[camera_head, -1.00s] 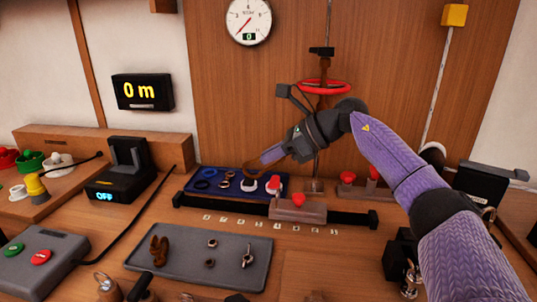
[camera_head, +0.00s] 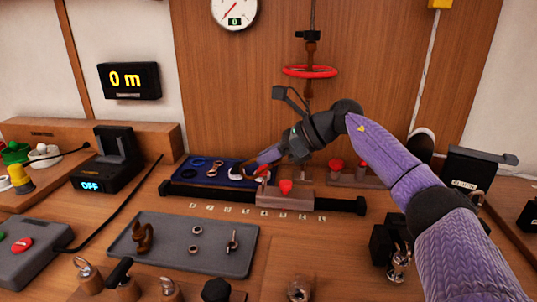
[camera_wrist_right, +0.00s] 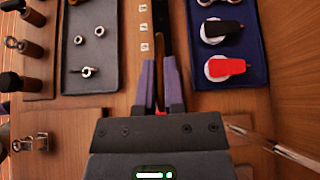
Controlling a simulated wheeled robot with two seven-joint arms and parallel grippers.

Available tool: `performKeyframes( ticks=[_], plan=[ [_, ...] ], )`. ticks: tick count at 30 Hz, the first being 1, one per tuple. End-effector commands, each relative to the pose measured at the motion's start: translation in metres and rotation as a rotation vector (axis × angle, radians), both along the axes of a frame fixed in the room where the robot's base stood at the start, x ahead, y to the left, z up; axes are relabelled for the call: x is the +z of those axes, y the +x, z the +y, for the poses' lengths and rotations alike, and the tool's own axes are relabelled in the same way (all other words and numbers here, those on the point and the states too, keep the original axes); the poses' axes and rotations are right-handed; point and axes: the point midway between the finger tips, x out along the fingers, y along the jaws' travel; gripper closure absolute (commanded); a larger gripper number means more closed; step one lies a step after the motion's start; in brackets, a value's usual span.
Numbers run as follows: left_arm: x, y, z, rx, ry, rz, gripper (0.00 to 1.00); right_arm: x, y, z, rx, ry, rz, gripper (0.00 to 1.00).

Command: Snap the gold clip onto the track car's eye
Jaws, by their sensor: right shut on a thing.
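The track car (camera_head: 287,197) is a low wooden-pink block with a red knob, sitting on a black rail near the blue tray. I cannot make out its eye. My right gripper (camera_head: 262,158) is over the blue tray's right part, just behind and left of the car. In the right wrist view its two purple-grey fingers (camera_wrist_right: 161,88) are shut on a narrow orange-brown thing (camera_wrist_right: 160,101). I cannot tell whether this is the gold clip; no clearly gold clip shows elsewhere. My left gripper is not in view.
The black rail (camera_head: 335,204) crosses the bench. The blue tray (camera_head: 184,176) holds rings and white discs. A grey tray (camera_head: 160,228) holds a brown piece, two rings and a metal fitting. Pegs with metal eyes (camera_head: 87,270) stand along the front.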

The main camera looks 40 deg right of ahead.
Motion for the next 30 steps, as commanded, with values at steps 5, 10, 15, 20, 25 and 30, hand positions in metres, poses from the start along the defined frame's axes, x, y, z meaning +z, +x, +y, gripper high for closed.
performKeyframes(
  ticks=[5,10,15,20,25,30],
  plan=[
    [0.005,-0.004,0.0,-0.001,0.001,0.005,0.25,0.001,0.0,0.0,0.001,0.0,-0.001,1.0],
    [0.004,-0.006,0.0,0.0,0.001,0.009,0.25,0.0,0.0,0.0,0.0,0.0,0.0,1.0],
    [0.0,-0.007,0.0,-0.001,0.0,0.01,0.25,-0.004,-0.001,-0.001,-0.001,0.0,0.0,1.0],
    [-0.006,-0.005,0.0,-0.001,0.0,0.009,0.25,-0.01,-0.003,-0.003,-0.001,0.0,0.001,1.0],
    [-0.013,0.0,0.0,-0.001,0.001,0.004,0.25,-0.015,-0.006,-0.005,-0.002,0.0,0.001,1.0],
    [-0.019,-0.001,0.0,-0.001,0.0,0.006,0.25,-0.02,-0.008,-0.007,-0.001,0.0,0.001,1.0]
  ],
)
